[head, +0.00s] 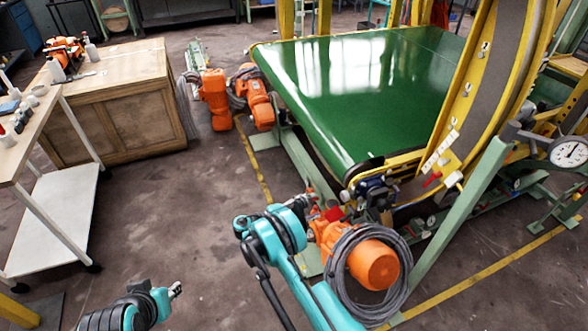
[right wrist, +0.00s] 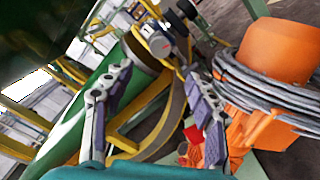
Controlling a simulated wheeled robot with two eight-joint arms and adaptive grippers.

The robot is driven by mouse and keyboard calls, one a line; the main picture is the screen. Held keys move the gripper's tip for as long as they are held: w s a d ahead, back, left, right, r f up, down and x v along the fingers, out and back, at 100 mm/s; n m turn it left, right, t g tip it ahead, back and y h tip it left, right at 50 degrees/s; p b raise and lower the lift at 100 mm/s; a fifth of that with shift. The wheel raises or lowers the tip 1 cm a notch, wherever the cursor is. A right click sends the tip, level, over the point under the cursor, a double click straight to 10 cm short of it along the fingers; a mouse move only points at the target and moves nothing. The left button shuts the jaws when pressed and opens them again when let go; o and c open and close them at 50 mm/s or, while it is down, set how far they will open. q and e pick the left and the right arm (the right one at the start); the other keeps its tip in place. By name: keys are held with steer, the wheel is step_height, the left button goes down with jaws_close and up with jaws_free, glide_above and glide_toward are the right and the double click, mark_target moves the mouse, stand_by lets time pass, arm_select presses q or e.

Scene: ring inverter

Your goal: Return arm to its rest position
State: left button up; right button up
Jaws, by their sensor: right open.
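My right arm comes in from the bottom middle of the head view. Its teal wrist is bent over beside the orange motor, and its gripper (head: 306,203) is small and partly lost against the machine. In the right wrist view the two grey fingers of this gripper (right wrist: 155,105) stand wide apart with nothing held between them. A red part (right wrist: 193,134) shows near the right finger, behind it. My left gripper (head: 175,290) is low at the left of the head view, over bare floor; its fingers are too small to read.
The orange motor (head: 374,265) with a coiled grey cable is close right of my right arm. The green conveyor belt (head: 365,85) and yellow ring frame (head: 470,95) stand beyond. A wooden cabinet (head: 115,115) and white trolley (head: 60,215) stand left. The floor between is clear.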

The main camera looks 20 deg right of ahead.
step_height(320, 180, up, 10)
steer(key=w+d+t+y, duration=0.1)
steer(key=d+y, duration=0.1)
steer(key=y, duration=0.2)
steer(key=s+r+m+t+y, duration=0.1)
steer(key=s+r+y, duration=0.4)
steer(key=s+r, duration=0.15)
steer(key=s+a+r+m+t+y, duration=0.1)
steer(key=s+a+m+y, duration=0.2)
steer(key=s, duration=0.8)
steer(key=s+a+r+m+t+y, duration=0.2)
steer(key=s+a+y, duration=0.4)
steer(key=s, duration=0.5)
steer(key=shift+s+a+m+t, duration=0.2)
steer(key=shift+a+m+t, duration=0.1)
steer(key=shift+a+m, duration=0.45)
